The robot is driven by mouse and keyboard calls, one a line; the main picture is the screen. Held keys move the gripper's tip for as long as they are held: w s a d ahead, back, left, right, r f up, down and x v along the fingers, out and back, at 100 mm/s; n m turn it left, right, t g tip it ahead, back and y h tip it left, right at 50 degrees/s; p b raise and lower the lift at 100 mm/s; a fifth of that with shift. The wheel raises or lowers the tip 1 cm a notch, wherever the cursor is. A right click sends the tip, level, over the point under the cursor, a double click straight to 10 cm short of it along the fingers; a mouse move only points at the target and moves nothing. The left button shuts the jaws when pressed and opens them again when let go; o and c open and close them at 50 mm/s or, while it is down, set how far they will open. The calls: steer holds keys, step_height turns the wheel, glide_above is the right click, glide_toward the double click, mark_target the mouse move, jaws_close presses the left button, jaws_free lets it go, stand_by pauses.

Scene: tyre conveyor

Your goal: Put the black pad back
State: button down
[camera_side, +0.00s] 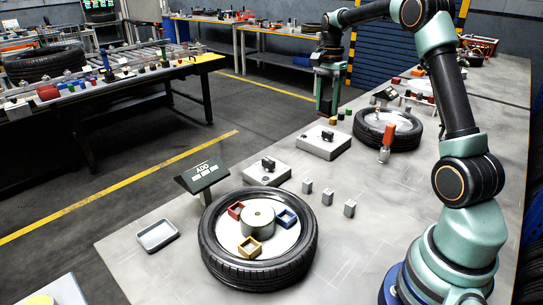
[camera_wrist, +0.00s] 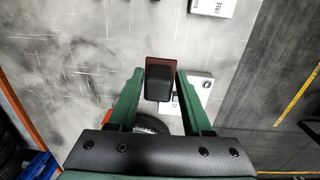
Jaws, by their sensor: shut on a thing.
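My gripper (camera_wrist: 161,76) has its two green fingers shut on a black pad (camera_wrist: 158,84) with a dark red plate at its far edge. In the side view my gripper (camera_side: 326,108) points down and hangs above the bench. The pad is hard to make out there between the fingers. Two white blocks with small black parts on top stand on the bench, one (camera_side: 318,147) near my gripper and one (camera_side: 254,178) farther forward. I cannot tell which place belongs to the pad.
A tyre (camera_side: 215,250) with coloured boxes and a green cylinder inside lies at the front. Another tyre (camera_side: 410,131) lies right of my gripper, with an orange-handled tool (camera_side: 388,140) beside it. A sign reading ADD (camera_side: 202,177), a grey tray (camera_side: 157,236) and small metal blocks (camera_side: 327,196) stand nearby.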

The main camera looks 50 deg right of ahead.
mark_target(321, 172)
step_height(321, 172, down, 20)
steer(key=shift+d+r, duration=0.1)
stand_by(0.5)
steer(key=shift+c, duration=1.7)
jaws_free()
